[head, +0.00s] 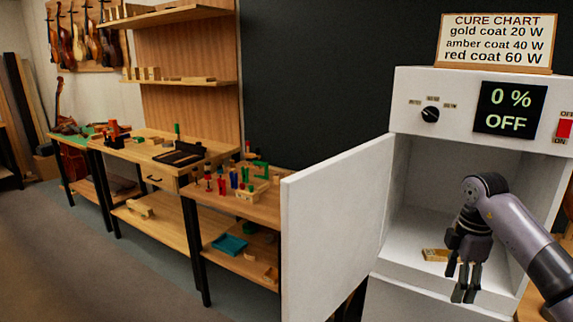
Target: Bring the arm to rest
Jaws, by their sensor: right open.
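My right gripper (467,283) hangs pointing down in front of the open cabinet, at the front of its chamber. It is open, with nothing between the fingers. The right arm comes in from the lower right. A small amber-brown piece (436,254) lies on the chamber floor, just left of the gripper and apart from it as far as I can see. My left gripper is not in view.
The white cure cabinet (405,102) has its door (335,225) swung wide open to the left. Its display (509,108) reads 0 % OFF, with a dial (430,114) and a red switch (565,128). A cure chart (496,41) stands on top. Workbenches (150,150) with tools stand left.

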